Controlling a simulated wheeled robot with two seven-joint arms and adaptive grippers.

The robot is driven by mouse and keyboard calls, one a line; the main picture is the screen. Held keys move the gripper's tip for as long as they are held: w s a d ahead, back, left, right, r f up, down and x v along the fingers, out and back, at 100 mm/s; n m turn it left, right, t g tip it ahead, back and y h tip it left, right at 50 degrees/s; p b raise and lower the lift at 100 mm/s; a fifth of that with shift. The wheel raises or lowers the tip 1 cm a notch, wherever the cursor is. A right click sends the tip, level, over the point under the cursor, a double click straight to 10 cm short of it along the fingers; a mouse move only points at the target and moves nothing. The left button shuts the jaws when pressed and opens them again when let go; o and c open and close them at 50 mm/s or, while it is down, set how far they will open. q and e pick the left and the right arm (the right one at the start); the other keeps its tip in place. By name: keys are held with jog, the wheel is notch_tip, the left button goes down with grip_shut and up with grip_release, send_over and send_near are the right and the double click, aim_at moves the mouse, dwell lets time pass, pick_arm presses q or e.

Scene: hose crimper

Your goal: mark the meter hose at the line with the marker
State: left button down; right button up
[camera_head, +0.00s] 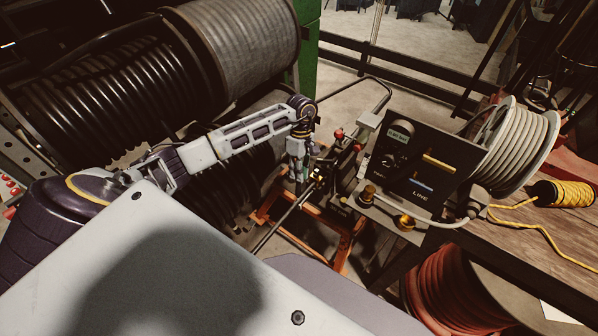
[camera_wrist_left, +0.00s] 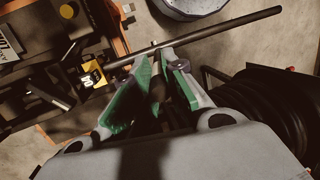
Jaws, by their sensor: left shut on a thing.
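My left gripper (camera_head: 298,178) is beside the meter hose, left of the counter unit with the dark panel (camera_head: 452,152). In the left wrist view its green-padded fingers (camera_wrist_left: 160,75) are shut on a dark, slim thing, seemingly the marker (camera_wrist_left: 157,92), mostly hidden between them. The meter hose (camera_wrist_left: 228,27) is a straight black length just beyond the fingertips. It also shows in the head view (camera_head: 268,236), sloping down left from the meter. A small pale spot shows on the hose near the fingertips; I cannot tell whether the marker touches it. My right gripper is out of view.
An orange stand (camera_head: 342,246) is under the meter. A white hose reel (camera_head: 524,148) and yellow cord spool (camera_head: 566,193) are on the wooden bench (camera_head: 520,225) at right. Large black hose coils (camera_head: 115,95) fill the upper left. A red hose coil (camera_head: 450,292) is below the bench.

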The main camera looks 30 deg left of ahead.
pick_arm(q)
jog(key=shift+f+b, duration=0.55)
dwell(1.3)
jog(key=shift+s+f+b, duration=0.15)
jog(key=shift+f+b, duration=0.05)
jog(key=shift+b, duration=0.1)
dwell(2.5)
jog(key=shift+r+p, duration=1.5)
jog(key=shift+r, duration=2.15)
jog(key=shift+f, duration=0.1)
